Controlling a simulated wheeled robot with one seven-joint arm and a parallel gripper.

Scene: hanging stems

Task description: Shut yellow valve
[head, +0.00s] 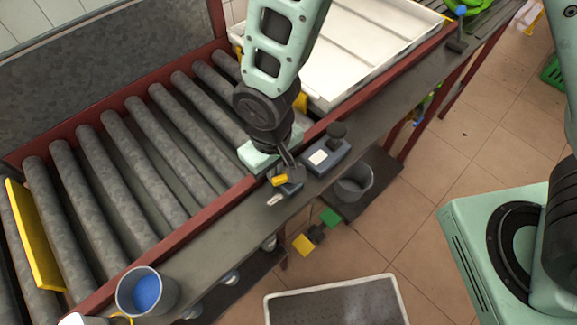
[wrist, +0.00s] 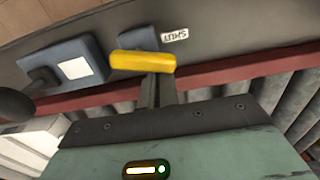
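The yellow valve handle (head: 279,180) is a short bar on a small blue-grey base on the grey ledge. In the wrist view the yellow handle (wrist: 143,62) lies crosswise at the fingertips, with the base behind it. A white label (head: 274,200) lies beside it; in the wrist view the label (wrist: 174,35) appears to read SHUT, upside down. My gripper (head: 287,160) points down just behind the handle, fingers close together. In the wrist view the handle covers the tips of my gripper (wrist: 158,85); contact cannot be told.
A blue-grey box (head: 325,157) with a white panel and dark knobbed lever stands close right of the valve. A roller conveyor (head: 130,150) with a red rail runs behind. A grey cup with blue inside (head: 147,291) stands front left. A white tray (head: 350,45) is at the back.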

